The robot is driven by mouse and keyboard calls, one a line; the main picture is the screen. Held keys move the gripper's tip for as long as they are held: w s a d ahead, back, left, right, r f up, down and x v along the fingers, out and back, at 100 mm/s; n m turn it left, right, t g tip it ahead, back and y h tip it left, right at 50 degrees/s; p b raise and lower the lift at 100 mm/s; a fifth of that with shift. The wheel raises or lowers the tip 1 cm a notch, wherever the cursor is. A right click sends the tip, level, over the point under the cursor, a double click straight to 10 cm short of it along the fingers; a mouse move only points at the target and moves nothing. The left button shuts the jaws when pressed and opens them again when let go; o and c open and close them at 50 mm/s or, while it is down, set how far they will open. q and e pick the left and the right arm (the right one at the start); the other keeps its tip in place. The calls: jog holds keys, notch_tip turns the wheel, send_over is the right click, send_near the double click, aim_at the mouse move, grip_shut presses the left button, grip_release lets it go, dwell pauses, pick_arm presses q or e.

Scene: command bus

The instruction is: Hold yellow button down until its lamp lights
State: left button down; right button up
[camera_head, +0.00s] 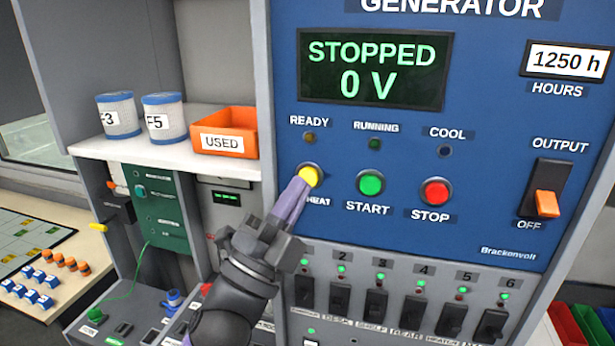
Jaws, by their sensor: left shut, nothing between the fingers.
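The yellow button (308,176) is on the blue generator panel (480,130), above a label that is partly hidden and reads "HEAT". My left gripper (303,186) is shut, with its purple fingertips at the yellow button, covering its lower left part. The tips look to be touching it, but I cannot tell how far it is pressed. The READY lamp (309,137) above the button looks dim amber, not brightly lit. The display (375,69) reads "STOPPED 0 V". My right gripper is not in view.
The green START button (370,184) and red STOP button (436,192) are close on the right. An orange OUTPUT switch (547,203) is at OFF. Several breaker switches (376,302) line the panel below. A shelf at left holds an orange bin (224,132) and two filters.

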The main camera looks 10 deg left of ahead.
pick_arm(q)
jog(key=shift+w, duration=0.1)
jog(key=shift+w, duration=0.3)
jog(key=shift+w, duration=0.4)
dwell(2.7)
dwell(2.9)
jog(key=shift+s, duration=0.8)
jog(key=shift+s+a+p, duration=0.1)
jog(key=shift+s+p, duration=0.25)
jog(key=shift+s, duration=2.15)
